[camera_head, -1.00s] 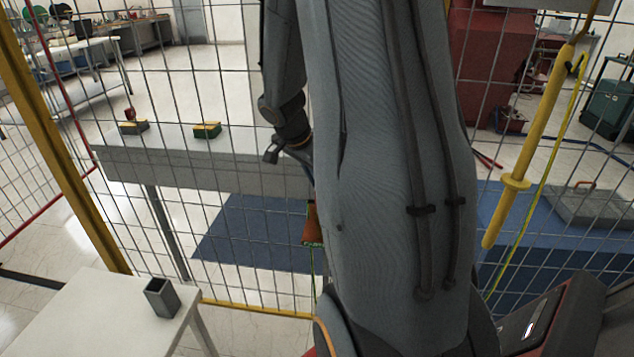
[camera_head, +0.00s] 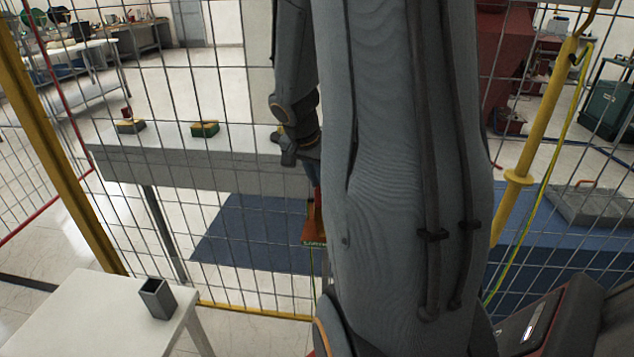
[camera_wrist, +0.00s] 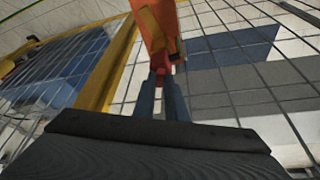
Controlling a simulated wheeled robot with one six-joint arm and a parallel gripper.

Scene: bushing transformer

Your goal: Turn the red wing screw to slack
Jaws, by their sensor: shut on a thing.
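In the wrist view, the two blue fingers of my gripper (camera_wrist: 161,92) are closed in on a small red piece, apparently the red wing screw (camera_wrist: 162,64). The screw sits at the near end of an orange clamp-like body (camera_wrist: 153,28) that runs up out of the picture. In the head view, the orange body (camera_head: 314,228) shows at the edge of my arm, in front of the mesh fence. The fingers are mostly hidden there by my arm. The screw's exact turn angle cannot be told.
A wire mesh fence (camera_head: 250,190) with yellow posts stands close around the clamp. A yellow pole (camera_head: 520,170) with a yellow-green cable (camera_head: 545,170) is at the right. A white table (camera_head: 80,320) with a grey square tube (camera_head: 157,297) is at the lower left.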

